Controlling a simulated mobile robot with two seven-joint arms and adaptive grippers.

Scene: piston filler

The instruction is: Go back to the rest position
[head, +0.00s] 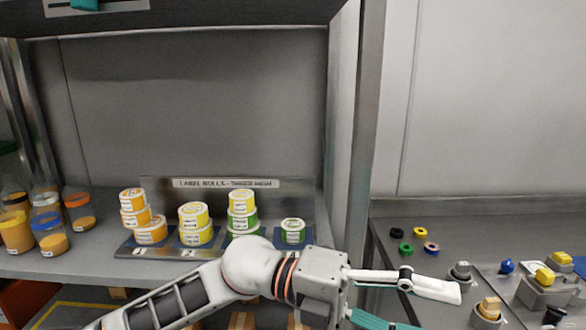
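My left arm comes in from the lower left, and its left gripper (438,308) is at the bottom, right of centre, in front of the shelf's right post. Its white upper finger and teal lower finger stand apart, with nothing seen between them. The lower finger is partly cut off by the bottom edge. My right gripper is not in view.
A label-roll rack (160,183) with short stacks of rolls stands on the shelf (90,262). Several jars (51,238) stand at the left. The right-hand bench (400,218) holds coloured rings (420,233) and small fittings (461,271) near the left gripper.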

